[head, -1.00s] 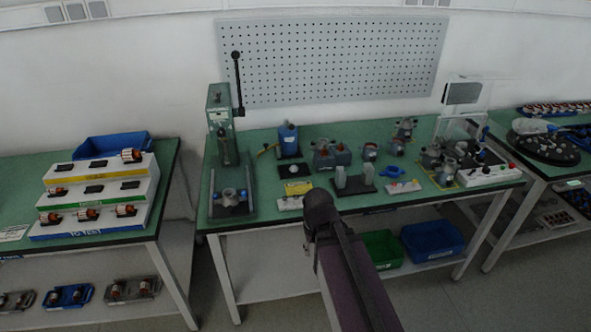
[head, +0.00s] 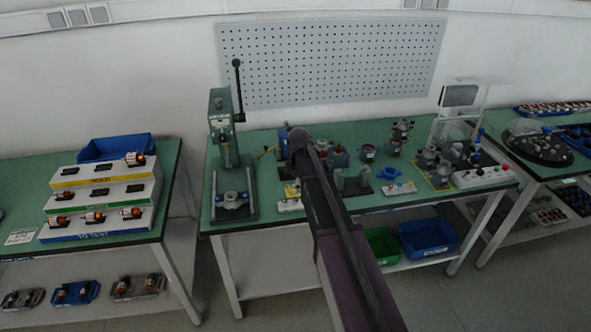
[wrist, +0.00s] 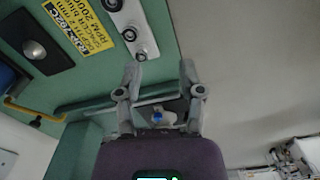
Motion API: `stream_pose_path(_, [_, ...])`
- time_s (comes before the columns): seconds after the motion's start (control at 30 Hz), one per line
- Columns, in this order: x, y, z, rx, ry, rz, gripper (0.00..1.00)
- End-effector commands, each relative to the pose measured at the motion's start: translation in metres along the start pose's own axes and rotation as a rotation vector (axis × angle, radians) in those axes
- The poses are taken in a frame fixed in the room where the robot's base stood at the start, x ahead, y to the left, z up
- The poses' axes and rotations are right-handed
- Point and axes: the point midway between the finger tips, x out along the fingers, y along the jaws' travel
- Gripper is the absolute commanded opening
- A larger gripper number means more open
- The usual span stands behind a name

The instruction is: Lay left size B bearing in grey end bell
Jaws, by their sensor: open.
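A white strip (wrist: 127,30) with several small dark-centred round parts, perhaps the bearings, lies at the top of the wrist view. I cannot read size marks on it. In the head view a small white block (head: 290,206) stands at the bench's front edge. My gripper (wrist: 160,74) is open, with nothing between its fingertips, a little below the strip's end in the wrist view; my arm hides it in the head view. A grey part (head: 231,197) sits in the blue fixture on the press base; I cannot tell whether it is the grey end bell.
The green press (head: 222,125) with its upright lever stands at the bench's left. A yellow label (wrist: 78,25) lies next to the strip. Housings and stands crowd the bench (head: 385,203) to the right. Green (head: 381,246) and blue bins (head: 428,238) sit on the lower shelf.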

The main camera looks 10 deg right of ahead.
Motion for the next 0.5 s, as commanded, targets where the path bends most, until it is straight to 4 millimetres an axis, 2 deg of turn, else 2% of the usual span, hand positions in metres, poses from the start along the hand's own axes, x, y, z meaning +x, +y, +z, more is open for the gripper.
stream_pose_path(0.03, [-0.006,0.017,-0.005,-0.057,0.0,0.0,0.5])
stream_pose_path(0.2, [-0.012,0.04,-0.011,-0.207,0.0,0.0,0.5])
stream_pose_path(0.5, [-0.013,0.046,-0.014,-0.272,0.0,0.0,0.5])
